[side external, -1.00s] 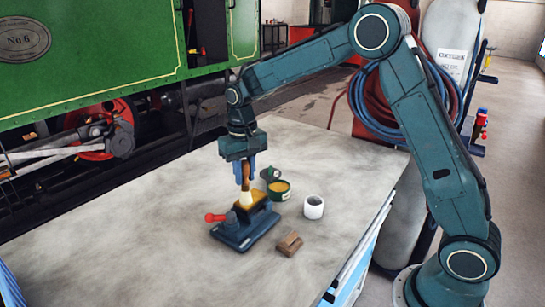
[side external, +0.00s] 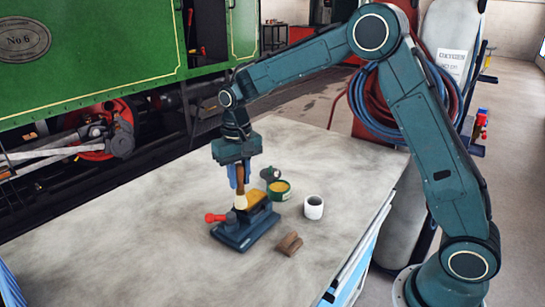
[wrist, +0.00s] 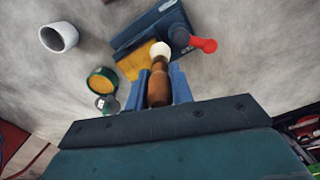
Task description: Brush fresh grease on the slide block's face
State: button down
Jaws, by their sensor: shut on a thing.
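My gripper (side external: 238,182) is shut on the wooden handle of a brush (side external: 240,201), which points bristles down. The slide block (side external: 259,199) sits in a blue vice (side external: 240,236), with a golden-yellow coat on its visible upper face. The pale bristles are at the end of the block near the vice's red handle (side external: 214,217). The wrist view shows the brush (wrist: 159,86) partly in front of the yellow face (wrist: 134,65); whether the bristles touch it I cannot tell. A green tin of yellow grease (side external: 280,189) stands open behind the block.
A dark green lid (side external: 270,174) is beside the tin. A white cup (side external: 314,208) and a small brown wooden block (side external: 289,243) are to the right of the vice. The grey bench top (side external: 130,235) is clear on the left and in front.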

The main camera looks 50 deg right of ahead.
aim_at(239, 164)
dwell(0.3)
jog(key=shift+r, duration=3.05)
